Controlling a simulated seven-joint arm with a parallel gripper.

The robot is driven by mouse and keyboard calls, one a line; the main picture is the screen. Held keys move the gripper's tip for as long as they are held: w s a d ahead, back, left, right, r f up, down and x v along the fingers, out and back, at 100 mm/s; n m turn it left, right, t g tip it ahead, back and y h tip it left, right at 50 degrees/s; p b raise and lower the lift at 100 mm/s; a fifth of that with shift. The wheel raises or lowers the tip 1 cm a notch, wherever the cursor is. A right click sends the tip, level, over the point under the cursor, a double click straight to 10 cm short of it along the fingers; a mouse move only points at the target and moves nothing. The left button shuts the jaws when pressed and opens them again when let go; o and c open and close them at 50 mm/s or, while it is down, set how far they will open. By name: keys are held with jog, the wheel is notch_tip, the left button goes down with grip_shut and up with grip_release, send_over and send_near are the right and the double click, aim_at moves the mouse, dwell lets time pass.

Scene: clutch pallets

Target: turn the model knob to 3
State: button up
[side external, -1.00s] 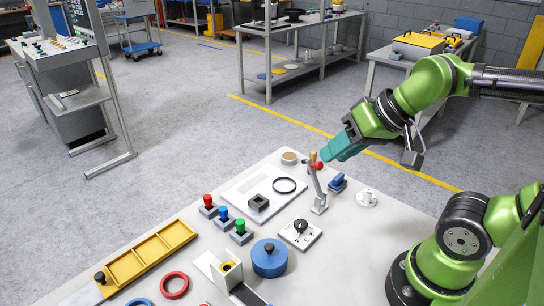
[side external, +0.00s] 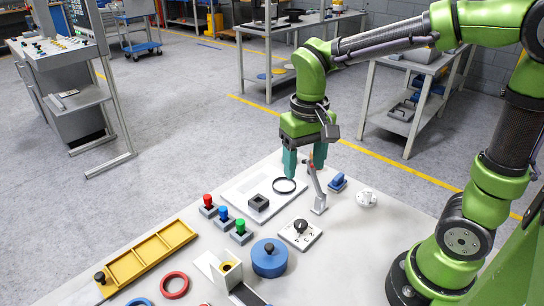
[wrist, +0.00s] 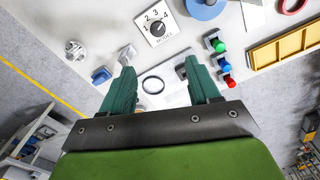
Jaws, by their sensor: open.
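The model knob (side external: 301,226) is a black dial on a square white plate (side external: 312,238) near the middle of the bench. In the wrist view the knob (wrist: 158,29) shows at top centre, with the numerals 1 to 4 around it and MODEL printed below. I cannot tell for sure which numeral it points to. My gripper (side external: 304,168) points down over the far part of the bench, behind the knob and apart from it. In the wrist view its two teal fingers are spread wide with nothing held between them (wrist: 160,70).
A grey lever (side external: 318,192) stands between my gripper and the knob. A black ring (side external: 284,186) lies on a pale board below the fingers. A blue switch (side external: 337,182) sits right, a blue round lidded part (side external: 269,258) and a green button (side external: 240,229) left of the knob.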

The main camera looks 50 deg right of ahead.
aim_at(301, 223)
jog(key=f, duration=1.6)
jog(key=shift+s+f, duration=0.2)
jog(key=shift+f, duration=0.05)
jog(key=shift+c, duration=0.4)
jog(key=c, duration=1)
